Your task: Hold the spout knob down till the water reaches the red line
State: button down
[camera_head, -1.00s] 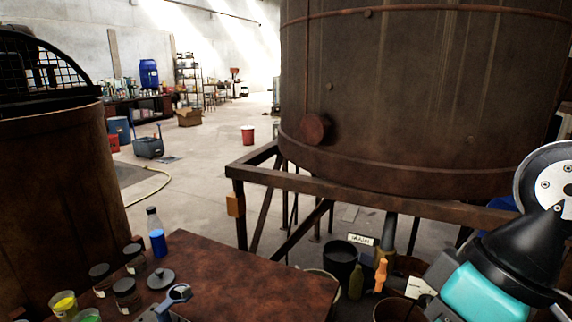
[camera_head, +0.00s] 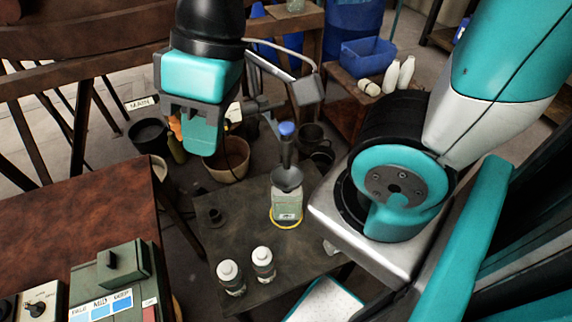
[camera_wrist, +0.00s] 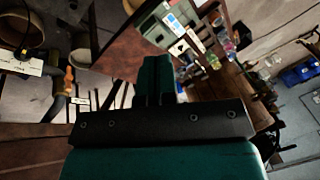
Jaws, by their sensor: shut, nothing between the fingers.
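My gripper (camera_head: 203,145) hangs at upper middle in the head view, its teal fingers shut with nothing held. Its fingers also show in the wrist view (camera_wrist: 157,70). To its right, a blue knob (camera_head: 286,130) tops an upright grey stem above a dark funnel (camera_head: 287,178). The funnel sits over a clear jar (camera_head: 287,206) on a low dark table (camera_head: 235,245). My gripper is apart from the knob in the picture. I cannot make out a water level or a red line on the jar. An orange handle (camera_wrist: 69,78) shows in the wrist view.
Two white-capped bottles (camera_head: 262,262) stand at the table's front. A tan pot (camera_head: 232,160) and dark bucket (camera_head: 149,135) are behind. A brown bench (camera_head: 90,205) with a green box (camera_head: 112,268) is at left. A blue bin (camera_head: 368,57) is at the back.

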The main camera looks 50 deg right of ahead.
jog(key=w+d+f+n+h, duration=0.1)
jog(key=w+d+f, duration=0.1)
jog(key=w+d, duration=0.55)
jog(key=n+g+h+p, duration=0.1)
jog(key=n+h+p, duration=0.1)
jog(key=n+h, duration=0.25)
send_over(286, 125)
jog(key=w, duration=0.1)
notch_tip(286, 125, down, 10)
jog(key=shift+w+a+y, duration=0.15)
jog(key=shift+a+y, duration=0.2)
jog(key=shift+a, duration=0.15)
jog(key=f+p, duration=0.1)
jog(key=f, duration=0.3)
jog(key=s+f+p, duration=0.1)
jog(key=f+p, duration=0.1)
jog(key=f, duration=0.3)
jog(key=f+p, duration=0.1)
jog(key=f, duration=0.3)
jog(key=shift+s+d+f, duration=0.15)
jog(key=shift+d+f, duration=0.15)
jog(key=shift+d, duration=0.05)
jog(key=shift+f, duration=0.1)
jog(key=shift+f, duration=0.1)
